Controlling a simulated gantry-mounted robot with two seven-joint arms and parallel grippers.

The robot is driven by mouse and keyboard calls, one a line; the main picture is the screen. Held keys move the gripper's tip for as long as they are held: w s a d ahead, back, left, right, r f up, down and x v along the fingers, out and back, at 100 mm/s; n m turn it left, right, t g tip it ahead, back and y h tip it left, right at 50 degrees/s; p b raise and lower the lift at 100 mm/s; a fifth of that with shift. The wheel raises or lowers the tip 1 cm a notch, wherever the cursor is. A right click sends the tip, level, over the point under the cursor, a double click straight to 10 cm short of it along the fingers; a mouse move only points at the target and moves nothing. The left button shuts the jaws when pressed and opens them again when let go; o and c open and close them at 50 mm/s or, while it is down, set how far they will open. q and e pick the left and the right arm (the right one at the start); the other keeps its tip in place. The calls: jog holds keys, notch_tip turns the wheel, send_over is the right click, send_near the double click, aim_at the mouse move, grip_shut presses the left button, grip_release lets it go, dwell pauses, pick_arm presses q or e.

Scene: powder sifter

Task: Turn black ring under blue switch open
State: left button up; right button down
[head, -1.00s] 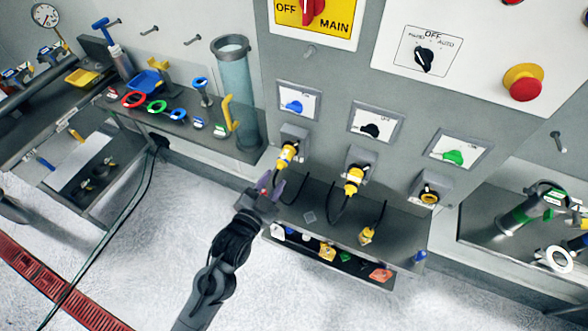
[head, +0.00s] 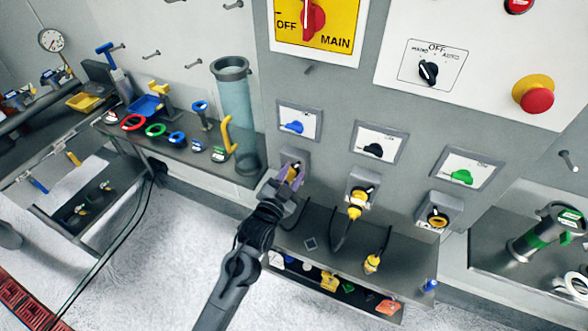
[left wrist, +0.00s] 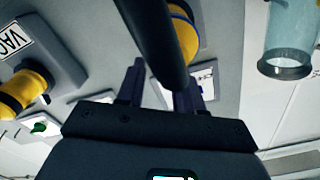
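The blue switch (head: 293,127) sits on a white plate on the grey panel. Below it is a socket box with a yellow plug (head: 293,174), mostly covered by my left gripper (head: 291,170). The gripper's purple fingers are apart at the plug, one on each side in the head view. In the left wrist view, a yellow connector (left wrist: 184,35) shows beyond the fingers, and a thick dark cable passes between them. The black ring cannot be made out clearly. I cannot tell whether the fingers touch anything. My right gripper is not in view.
A second yellow plug (head: 357,205) sits under the black switch (head: 373,149). Black cables hang over the shelf below. A clear cylinder (head: 235,105) stands left of the gripper.

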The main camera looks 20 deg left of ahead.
pick_arm(q)
jog(key=shift+w, duration=1.05)
grip_shut()
